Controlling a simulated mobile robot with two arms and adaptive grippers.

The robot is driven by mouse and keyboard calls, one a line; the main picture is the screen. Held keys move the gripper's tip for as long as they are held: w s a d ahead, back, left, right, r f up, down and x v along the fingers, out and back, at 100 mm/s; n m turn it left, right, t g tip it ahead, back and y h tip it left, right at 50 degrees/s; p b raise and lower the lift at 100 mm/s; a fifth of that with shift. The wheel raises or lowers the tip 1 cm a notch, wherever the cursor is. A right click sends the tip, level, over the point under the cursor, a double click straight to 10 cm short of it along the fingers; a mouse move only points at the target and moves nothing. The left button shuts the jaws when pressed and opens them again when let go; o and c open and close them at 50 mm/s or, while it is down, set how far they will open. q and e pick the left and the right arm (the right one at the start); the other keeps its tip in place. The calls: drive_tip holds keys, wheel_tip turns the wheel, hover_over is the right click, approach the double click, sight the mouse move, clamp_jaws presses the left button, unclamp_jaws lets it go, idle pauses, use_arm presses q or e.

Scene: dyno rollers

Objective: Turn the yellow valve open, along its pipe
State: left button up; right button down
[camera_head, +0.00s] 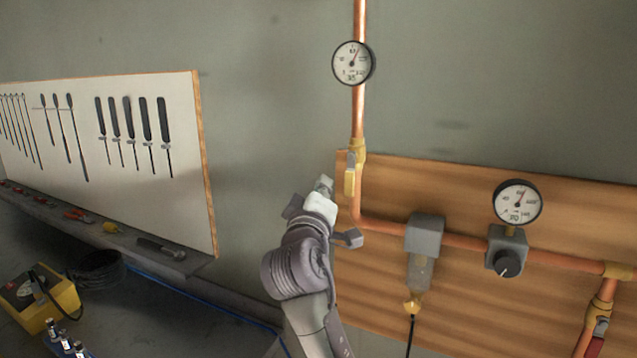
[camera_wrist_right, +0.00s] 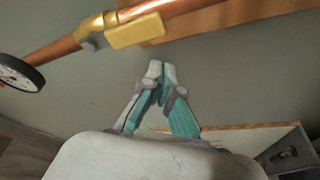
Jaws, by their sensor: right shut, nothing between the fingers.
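The yellow valve handle (camera_head: 350,178) sits on the vertical copper pipe (camera_head: 357,115), just below a brass fitting. It hangs down and lies roughly along the pipe. In the right wrist view the yellow handle (camera_wrist_right: 138,32) also runs nearly parallel to the pipe (camera_wrist_right: 55,49). My right gripper (camera_head: 325,184) is just left of the handle, with its fingertips close to it. In the wrist view my right gripper (camera_wrist_right: 162,68) is shut and empty, and a gap shows between its tips and the handle. My left gripper is not in view.
A round gauge (camera_head: 353,63) sits higher on the pipe. A wooden panel (camera_head: 480,185) backs the piping, with a grey box (camera_head: 425,236) and a second gauge (camera_head: 517,202) at right. A tool board (camera_head: 180,200) and shelf stand left. The wall above the gripper is clear.

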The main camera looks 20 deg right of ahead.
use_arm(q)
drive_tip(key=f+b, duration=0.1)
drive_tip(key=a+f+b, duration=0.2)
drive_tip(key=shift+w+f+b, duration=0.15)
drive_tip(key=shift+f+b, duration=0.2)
use_arm(e)
drive_tip(key=a+r+v, duration=0.1)
drive_tip(key=r+v, duration=0.1)
drive_tip(key=v, duration=0.8)
drive_tip(key=shift+w, duration=0.15)
